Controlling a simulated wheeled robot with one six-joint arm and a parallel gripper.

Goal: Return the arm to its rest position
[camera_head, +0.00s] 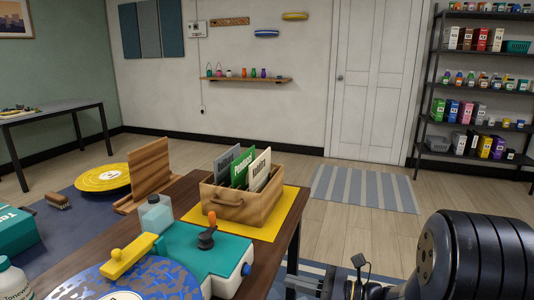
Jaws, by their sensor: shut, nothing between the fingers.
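A shelf rack (435,85) stands at right. Floor around the striped rug (365,187) is clear.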

